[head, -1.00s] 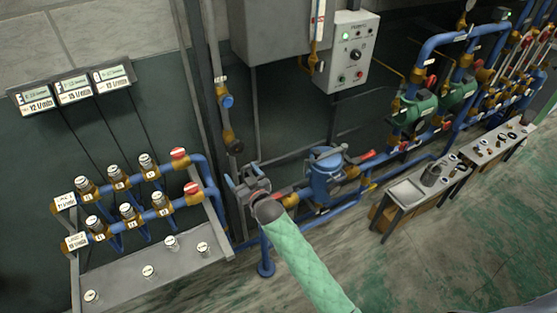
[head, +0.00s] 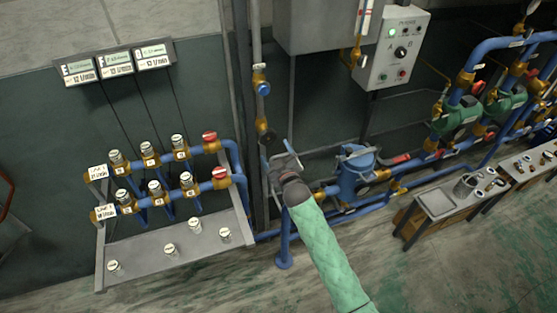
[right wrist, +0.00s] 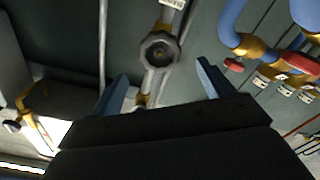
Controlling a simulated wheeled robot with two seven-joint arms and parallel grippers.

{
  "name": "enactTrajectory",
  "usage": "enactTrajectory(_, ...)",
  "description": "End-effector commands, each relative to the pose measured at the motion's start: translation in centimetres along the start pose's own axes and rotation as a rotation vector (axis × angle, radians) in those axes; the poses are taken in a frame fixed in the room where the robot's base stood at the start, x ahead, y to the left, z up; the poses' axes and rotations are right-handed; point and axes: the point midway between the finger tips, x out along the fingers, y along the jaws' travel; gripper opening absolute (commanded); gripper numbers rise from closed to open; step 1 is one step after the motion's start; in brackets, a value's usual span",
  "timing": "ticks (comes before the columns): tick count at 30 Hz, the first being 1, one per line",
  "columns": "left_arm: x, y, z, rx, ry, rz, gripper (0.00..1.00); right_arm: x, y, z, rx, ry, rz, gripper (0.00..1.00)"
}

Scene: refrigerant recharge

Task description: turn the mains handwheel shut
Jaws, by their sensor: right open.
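A dark round handwheel (head: 263,127) sits on the vertical grey pipe at the wall. In the right wrist view the handwheel (right wrist: 160,50) faces the camera, with brass fittings on the pipe around it. My right gripper (head: 278,157) is open and empty, just below and to the right of the handwheel in the head view. In the right wrist view its two blue-grey fingers (right wrist: 163,75) are spread wide, with the handwheel ahead, between and beyond their tips. I see no contact with it. My left gripper is not in view.
A manifold rack (head: 175,247) with red knobs stands left. A blue strainer-like body (head: 356,172) with a red lever is right of my arm. A control box (head: 392,50) hangs above. Benches (head: 437,203) stand right.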

Motion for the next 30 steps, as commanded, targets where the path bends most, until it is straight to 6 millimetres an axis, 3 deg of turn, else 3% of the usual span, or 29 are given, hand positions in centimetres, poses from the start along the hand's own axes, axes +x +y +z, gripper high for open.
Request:
enactTrajectory(20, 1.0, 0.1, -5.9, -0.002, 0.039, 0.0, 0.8, 6.4, 0.0, 0.1, 0.001, 0.0, 0.001, 0.8)
enactTrajectory(27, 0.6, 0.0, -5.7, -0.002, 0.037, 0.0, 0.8, 6.2, 0.0, 0.0, 0.001, 0.0, 0.0, 0.36)
enactTrajectory(30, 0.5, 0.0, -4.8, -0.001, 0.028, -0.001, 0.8, 6.2, 0.0, -0.1, 0.026, 0.0, 0.0, 0.36)
